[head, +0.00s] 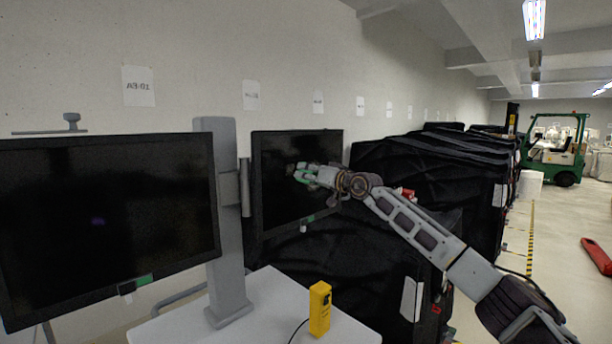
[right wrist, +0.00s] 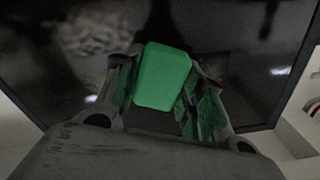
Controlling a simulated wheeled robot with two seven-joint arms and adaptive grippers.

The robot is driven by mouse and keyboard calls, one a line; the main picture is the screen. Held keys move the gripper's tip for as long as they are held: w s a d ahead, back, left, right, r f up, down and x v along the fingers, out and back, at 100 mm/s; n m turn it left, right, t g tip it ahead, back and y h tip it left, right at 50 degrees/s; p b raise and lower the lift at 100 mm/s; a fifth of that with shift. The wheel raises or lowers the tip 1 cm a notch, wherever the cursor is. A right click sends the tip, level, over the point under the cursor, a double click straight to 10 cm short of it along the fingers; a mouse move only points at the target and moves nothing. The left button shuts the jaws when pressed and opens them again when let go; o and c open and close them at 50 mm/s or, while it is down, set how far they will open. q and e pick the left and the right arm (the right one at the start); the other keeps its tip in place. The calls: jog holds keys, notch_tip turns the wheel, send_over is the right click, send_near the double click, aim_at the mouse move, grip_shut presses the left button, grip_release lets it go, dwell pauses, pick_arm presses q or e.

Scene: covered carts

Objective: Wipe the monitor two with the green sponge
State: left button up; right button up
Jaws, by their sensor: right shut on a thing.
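Two dark monitors stand on a grey post; no number shows on either, so I cannot tell which is monitor two. The right one (head: 282,202) has my right gripper (head: 305,175) in front of its screen. That gripper is shut on the green sponge (right wrist: 163,76), held between its fingers with the sponge's end towards the dark screen (right wrist: 255,85). In the head view the sponge is small and partly hidden by the fingers. I cannot tell whether it touches the screen. The left monitor (head: 95,225) is larger in view. My left gripper is out of view.
The grey post (head: 226,230) rises from a white table (head: 258,318), where a yellow box (head: 320,309) with a cable stands. Black-covered carts (head: 430,165) fill the space behind and right of the monitors. A green forklift (head: 560,155) stands far right; the aisle floor there is mostly clear.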

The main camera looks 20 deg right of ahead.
jog(key=shift+w+d, duration=0.2)
jog(key=shift+d, duration=0.15)
jog(key=shift+w+d, duration=0.1)
jog(key=shift+d, duration=0.35)
jog(key=shift+w+d, duration=0.2)
jog(key=shift+d, duration=0.2)
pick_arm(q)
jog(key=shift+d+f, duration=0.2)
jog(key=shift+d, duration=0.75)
pick_arm(e)
jog(key=shift+w, duration=0.1)
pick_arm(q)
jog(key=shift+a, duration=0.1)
